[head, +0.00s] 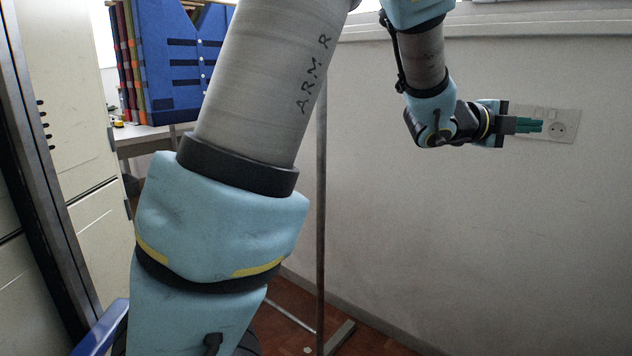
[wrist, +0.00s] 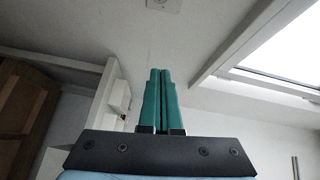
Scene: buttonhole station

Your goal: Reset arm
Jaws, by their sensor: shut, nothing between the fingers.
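My gripper (head: 541,126) is at the upper right of the head view, in front of the pale wall and beside a wall socket plate. Its green fingers point to the right. In the wrist view the two green fingers of my gripper (wrist: 161,72) lie together, shut and empty. My own arm, in light blue and grey, fills much of the middle of the head view and hides what is behind it.
A blue buttoned panel (head: 172,62) stands with other coloured panels on a table (head: 150,135) at the back left. A pale cabinet (head: 85,150) stands at the left. A thin metal pole (head: 321,220) stands before the wall. A socket plate (head: 562,128) is near my gripper.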

